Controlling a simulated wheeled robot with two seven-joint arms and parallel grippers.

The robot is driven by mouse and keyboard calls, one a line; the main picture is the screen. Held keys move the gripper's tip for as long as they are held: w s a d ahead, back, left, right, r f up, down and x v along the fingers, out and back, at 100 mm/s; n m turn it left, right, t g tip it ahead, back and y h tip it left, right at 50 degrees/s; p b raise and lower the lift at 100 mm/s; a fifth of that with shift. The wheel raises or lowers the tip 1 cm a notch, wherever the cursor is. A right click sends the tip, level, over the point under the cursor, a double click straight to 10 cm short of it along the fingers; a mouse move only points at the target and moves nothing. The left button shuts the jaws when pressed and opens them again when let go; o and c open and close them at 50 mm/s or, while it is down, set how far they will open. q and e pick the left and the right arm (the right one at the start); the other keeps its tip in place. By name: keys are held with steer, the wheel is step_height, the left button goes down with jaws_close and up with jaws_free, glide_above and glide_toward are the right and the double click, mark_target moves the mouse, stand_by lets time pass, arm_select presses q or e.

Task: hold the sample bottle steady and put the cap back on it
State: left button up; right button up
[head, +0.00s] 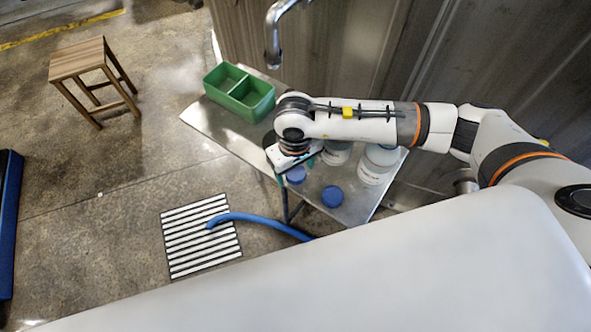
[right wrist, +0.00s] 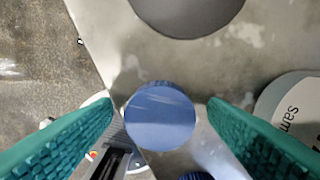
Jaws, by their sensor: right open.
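My right gripper (head: 297,168) hangs over the near side of the metal table. It is open, with teal fingers. In the right wrist view a blue cap (right wrist: 160,116) sits between the open fingers, with a gap on each side. In the head view this blue top (head: 297,175) shows just below the gripper. A second blue-topped thing (head: 332,196) stands to its right. Another white bottle (head: 337,154) is partly hidden by my arm. My left gripper is not seen.
A green two-part bin (head: 240,92) stands at the table's far left, near a metal tap (head: 274,50). The metal table (head: 215,128) is clear at left.

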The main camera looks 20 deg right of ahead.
mark_target(295, 171)
steer(key=c, duration=1)
steer(key=shift+c, duration=0.2)
step_height(295, 171, up, 10)
steer(key=shift+b, duration=0.3)
